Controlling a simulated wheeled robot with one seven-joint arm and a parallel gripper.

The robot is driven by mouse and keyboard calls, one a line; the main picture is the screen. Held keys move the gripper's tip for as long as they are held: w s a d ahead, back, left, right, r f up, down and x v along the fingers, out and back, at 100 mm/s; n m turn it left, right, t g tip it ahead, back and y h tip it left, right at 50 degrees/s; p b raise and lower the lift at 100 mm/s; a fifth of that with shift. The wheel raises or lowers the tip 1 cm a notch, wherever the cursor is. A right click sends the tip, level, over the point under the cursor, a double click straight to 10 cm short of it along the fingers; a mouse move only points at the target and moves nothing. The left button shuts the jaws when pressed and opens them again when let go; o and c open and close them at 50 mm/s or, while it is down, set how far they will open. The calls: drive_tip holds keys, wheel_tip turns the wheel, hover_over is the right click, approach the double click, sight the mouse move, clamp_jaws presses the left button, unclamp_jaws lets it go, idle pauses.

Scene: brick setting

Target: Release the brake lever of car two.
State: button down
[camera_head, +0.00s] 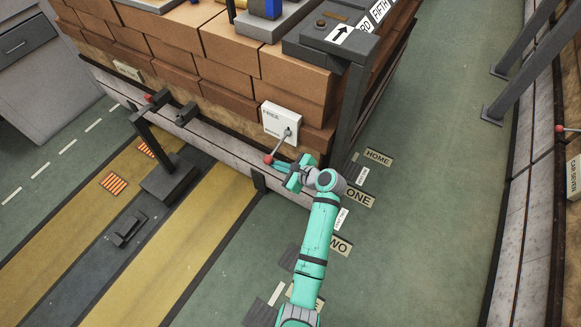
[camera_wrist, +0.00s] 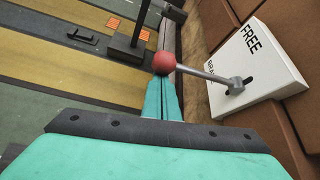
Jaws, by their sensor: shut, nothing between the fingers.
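A white brake box (camera_head: 281,121) marked FREE is mounted on the low side of the brick-loaded car (camera_head: 232,44). Its grey lever ends in a red ball knob (camera_head: 268,159) and points down-left in the head view. The wrist view shows the box (camera_wrist: 264,72), its lever rod (camera_wrist: 206,75) and the red knob (camera_wrist: 163,62). A second word on the box is partly hidden by the lever. My gripper (camera_head: 279,165) is shut and empty, its fingertips (camera_wrist: 163,80) right at the knob; whether they touch it I cannot tell. No car number is readable on this car.
A black post stand (camera_head: 170,178) with a red-tipped bar stands on the striped floor at left. Floor plates read HOME (camera_head: 378,158), ONE (camera_head: 360,198) and TWO. Another rail with a red knob (camera_head: 559,128) runs at right.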

wheel_tip(320, 180, up, 4)
drive_tip(key=shift+r+m+g+y, duration=0.1)
drive_tip(key=shift+m+g+y, duration=0.4)
drive_tip(key=shift+m+g, duration=0.5)
drive_tip(key=r, duration=0.3)
drive_tip(key=shift+w+d, duration=0.25)
drive_tip(key=shift+w, duration=0.1)
drive_tip(key=shift+w+r, duration=0.1)
drive_tip(key=shift+r, duration=0.2)
approach(271, 158)
drive_tip(key=d, duration=0.3)
drive_tip(key=shift+s, duration=0.35)
